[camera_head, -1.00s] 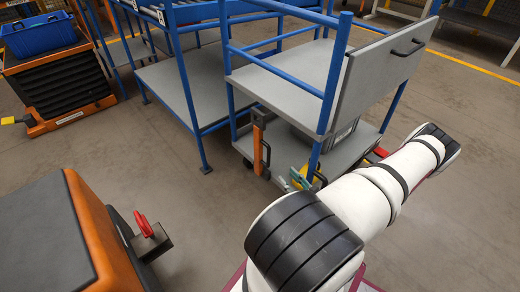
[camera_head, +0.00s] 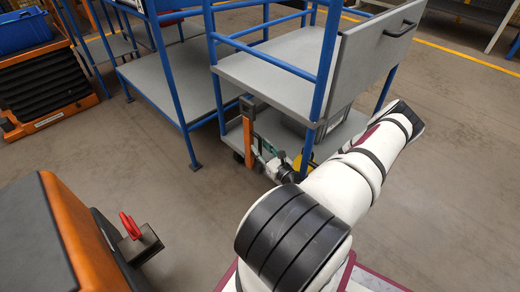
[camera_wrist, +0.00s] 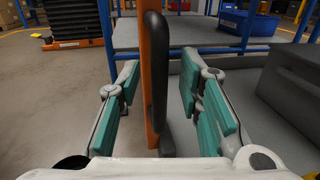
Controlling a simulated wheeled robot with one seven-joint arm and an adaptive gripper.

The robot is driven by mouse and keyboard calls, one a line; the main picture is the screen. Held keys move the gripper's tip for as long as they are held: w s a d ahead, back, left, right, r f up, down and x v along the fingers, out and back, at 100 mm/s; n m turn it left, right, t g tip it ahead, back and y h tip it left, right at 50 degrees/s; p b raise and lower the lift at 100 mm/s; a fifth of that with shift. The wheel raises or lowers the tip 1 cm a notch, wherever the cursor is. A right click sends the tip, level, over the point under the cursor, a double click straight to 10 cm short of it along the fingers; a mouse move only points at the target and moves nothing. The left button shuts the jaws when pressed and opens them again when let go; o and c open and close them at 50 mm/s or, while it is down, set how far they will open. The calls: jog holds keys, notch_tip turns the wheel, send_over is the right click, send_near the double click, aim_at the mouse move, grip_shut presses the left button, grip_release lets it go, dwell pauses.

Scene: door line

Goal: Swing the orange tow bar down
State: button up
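The orange tow bar (camera_head: 248,142) stands upright at the near end of a grey cart with a blue frame. In the wrist view the tow bar (camera_wrist: 155,85) runs up the middle, with a long black handle (camera_wrist: 157,60) along its right side. My gripper (camera_wrist: 160,105) is open, with green-padded fingers on the left and right of the bar and handle in that view; both pads look apart from them. In the head view my gripper (camera_head: 266,158) is close by the bar, partly hidden by my wrist.
The cart (camera_head: 265,80) has a grey upper shelf and an upright panel with a black handle. A blue-framed grey platform (camera_head: 165,85) stands left of it. An orange and black machine with a red lever (camera_head: 130,226) is at the lower left. Floor between is clear.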

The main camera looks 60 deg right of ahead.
jog(key=shift+w+d, duration=0.25)
jog(key=shift+w, duration=0.3)
grip_shut()
jog(key=shift+a, duration=0.1)
